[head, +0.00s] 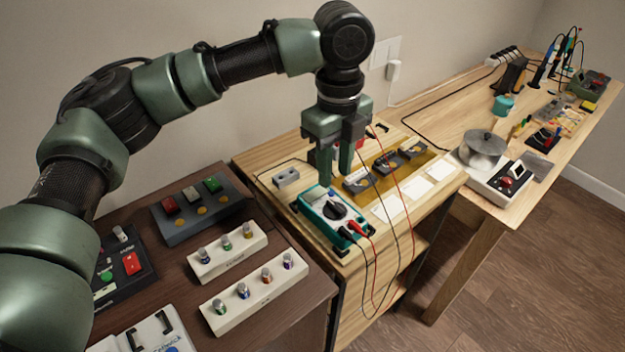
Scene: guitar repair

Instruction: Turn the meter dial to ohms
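The meter (323,217) is a teal and white box lying on the light wooden bench, with a black round dial (335,210) on its face. Red and black leads plug into its near right end. I cannot tell from this view whether the fingertips touch the meter. The dial's pointer and markings are too small to read. My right gripper is not in view.
Loose red and black leads (397,215) hang over the bench front. A yellow tray (372,196) with small meters is right of the meter, and a small grey block (286,177) is left. The dark table (180,262) at left holds switch and knob panels.

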